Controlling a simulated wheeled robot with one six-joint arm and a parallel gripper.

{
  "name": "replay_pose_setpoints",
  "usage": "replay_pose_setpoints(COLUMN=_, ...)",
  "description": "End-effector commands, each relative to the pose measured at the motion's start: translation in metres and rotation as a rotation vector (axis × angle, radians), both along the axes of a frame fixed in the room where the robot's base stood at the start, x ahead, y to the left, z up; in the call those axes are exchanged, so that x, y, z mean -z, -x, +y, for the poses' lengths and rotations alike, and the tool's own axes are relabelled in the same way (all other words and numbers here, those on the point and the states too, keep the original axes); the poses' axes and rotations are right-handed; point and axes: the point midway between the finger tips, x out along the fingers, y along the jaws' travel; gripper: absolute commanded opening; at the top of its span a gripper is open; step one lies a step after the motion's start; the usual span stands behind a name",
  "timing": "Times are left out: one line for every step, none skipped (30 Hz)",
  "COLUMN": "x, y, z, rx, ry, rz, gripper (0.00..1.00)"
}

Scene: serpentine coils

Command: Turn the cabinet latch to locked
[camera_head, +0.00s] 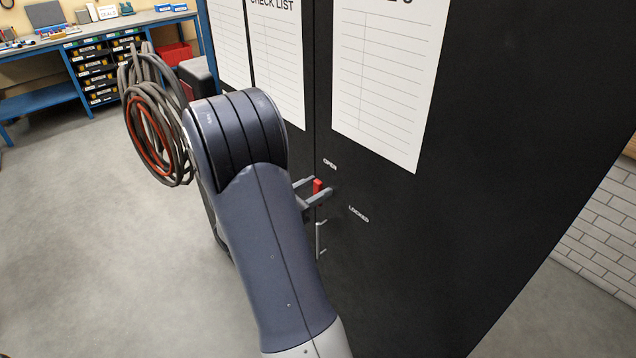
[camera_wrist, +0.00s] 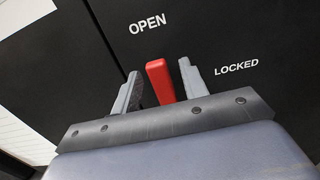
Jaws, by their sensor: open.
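The red cabinet latch (camera_head: 317,186) is on the black cabinet door (camera_head: 420,250), just below the OPEN label (camera_head: 330,164). The LOCKED label (camera_head: 358,214) is lower and to the right. In the wrist view the red latch handle (camera_wrist: 160,82) points up toward the OPEN label (camera_wrist: 147,24), with the LOCKED label (camera_wrist: 237,67) to its right. My gripper (camera_head: 317,194) is open at the latch. In the wrist view its two grey fingers (camera_wrist: 160,86) stand on either side of the red handle, with gaps visible. The latch base is hidden behind the gripper body.
A metal door handle (camera_head: 320,238) is just below the latch. Paper checklists (camera_head: 390,85) hang on the doors. Coiled hoses (camera_head: 155,125) hang left of my arm. A blue workbench (camera_head: 60,50) stands at the back left. The floor (camera_head: 90,240) at left is clear.

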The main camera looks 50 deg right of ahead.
Motion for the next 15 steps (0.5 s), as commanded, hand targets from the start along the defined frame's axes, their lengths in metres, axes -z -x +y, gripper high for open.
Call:
replay_pose_setpoints(x=-0.0012, y=0.0010, z=-0.0053, rx=0.001, ry=0.000, rz=0.001, gripper=0.42)
replay_pose_setpoints(x=-0.0009, y=0.0011, z=-0.0073, rx=0.001, ry=-0.001, rz=0.001, gripper=0.42)
replay_pose_setpoints(x=-0.0006, y=0.0015, z=-0.0097, rx=0.001, ry=-0.001, rz=0.001, gripper=0.42)
replay_pose_setpoints(x=-0.0004, y=0.0017, z=-0.0111, rx=0.001, ry=-0.001, rz=0.001, gripper=0.42)
replay_pose_setpoints(x=-0.0002, y=0.0019, z=-0.0122, rx=0.001, ry=0.000, rz=0.001, gripper=0.42)
replay_pose_setpoints(x=0.0000, y=0.0019, z=-0.0132, rx=0.000, ry=0.000, rz=0.001, gripper=0.42)
replay_pose_setpoints(x=0.0001, y=0.0018, z=-0.0136, rx=0.000, ry=0.000, rz=0.001, gripper=0.42)
replay_pose_setpoints(x=0.0002, y=0.0018, z=-0.0139, rx=-0.001, ry=0.000, rz=0.000, gripper=0.42)
replay_pose_setpoints(x=0.0003, y=0.0017, z=-0.0140, rx=-0.001, ry=0.000, rz=0.000, gripper=0.42)
replay_pose_setpoints(x=0.0004, y=0.0016, z=-0.0140, rx=-0.001, ry=0.000, rz=0.000, gripper=0.42)
replay_pose_setpoints(x=0.0004, y=0.0016, z=-0.0139, rx=-0.001, ry=0.000, rz=0.000, gripper=0.42)
replay_pose_setpoints(x=0.0005, y=0.0016, z=-0.0139, rx=-0.001, ry=0.000, rz=0.000, gripper=0.42)
replay_pose_setpoints(x=0.0004, y=0.0015, z=-0.0138, rx=-0.001, ry=0.000, rz=0.000, gripper=0.42)
replay_pose_setpoints(x=0.0004, y=0.0015, z=-0.0138, rx=-0.001, ry=0.000, rz=0.000, gripper=0.42)
replay_pose_setpoints(x=0.0004, y=0.0015, z=-0.0138, rx=-0.001, ry=0.000, rz=0.000, gripper=0.39)
